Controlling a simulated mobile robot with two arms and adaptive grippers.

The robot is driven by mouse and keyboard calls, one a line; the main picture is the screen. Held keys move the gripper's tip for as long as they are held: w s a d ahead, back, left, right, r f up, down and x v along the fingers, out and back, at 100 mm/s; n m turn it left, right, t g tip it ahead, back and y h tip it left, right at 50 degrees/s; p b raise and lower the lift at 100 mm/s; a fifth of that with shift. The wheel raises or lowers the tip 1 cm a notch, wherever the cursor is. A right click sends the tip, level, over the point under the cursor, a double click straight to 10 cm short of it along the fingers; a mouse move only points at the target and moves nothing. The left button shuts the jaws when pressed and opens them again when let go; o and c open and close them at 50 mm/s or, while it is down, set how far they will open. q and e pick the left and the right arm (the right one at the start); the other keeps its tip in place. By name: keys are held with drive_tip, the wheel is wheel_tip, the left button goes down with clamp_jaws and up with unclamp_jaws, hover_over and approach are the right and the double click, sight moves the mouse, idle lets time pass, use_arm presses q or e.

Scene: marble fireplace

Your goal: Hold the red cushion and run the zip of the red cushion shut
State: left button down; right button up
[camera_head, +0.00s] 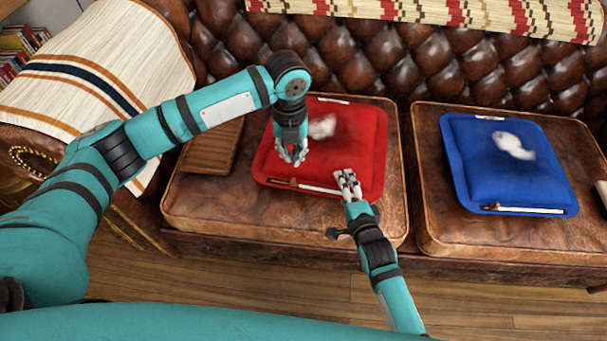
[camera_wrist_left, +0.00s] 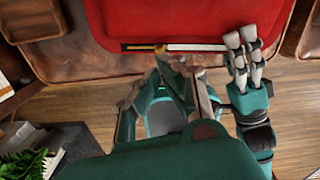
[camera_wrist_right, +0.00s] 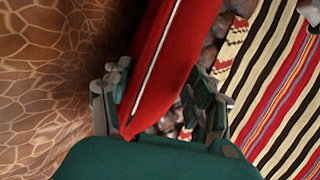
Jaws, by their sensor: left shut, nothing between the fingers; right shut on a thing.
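The red cushion (camera_head: 362,138) lies on the left leather seat, with a blurred white patch on top. Its zip (camera_head: 318,188) runs along the front edge, pale to the right of the small brass slider (camera_head: 293,182) and dark to its left. The slider also shows in the left wrist view (camera_wrist_left: 160,48). My left gripper (camera_head: 293,157) is shut and empty, pointing down over the cushion's front-left part, behind the slider in the head view. My right gripper (camera_head: 347,178) is shut on the cushion's front edge near the zip's right end. The right wrist view shows red cushion (camera_wrist_right: 180,55) between its fingers.
A blue cushion (camera_head: 470,165) with a similar front zip lies on the right seat. A brown slatted board (camera_head: 212,147) lies left of the red cushion. The tufted backrest (camera_head: 350,60) stands behind. Wooden floor (camera_head: 260,262) is clear in front.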

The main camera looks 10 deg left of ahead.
use_arm(q)
drive_tip(key=w+a+n+h, duration=0.1)
drive_tip(key=a+n+h, duration=0.15)
drive_tip(key=n, duration=1.35)
drive_tip(key=a+n+h, duration=0.1)
drive_tip(key=a+n, duration=0.3)
drive_tip(key=n, duration=3.1)
approach(286, 182)
drive_tip(key=shift+h, duration=0.45)
drive_tip(key=a+f, duration=0.2)
drive_tip(key=f, duration=0.3)
drive_tip(key=shift+a+f, duration=0.1)
drive_tip(key=shift+a, duration=0.3)
drive_tip(key=d, duration=0.2)
drive_tip(key=shift+d, duration=1.05)
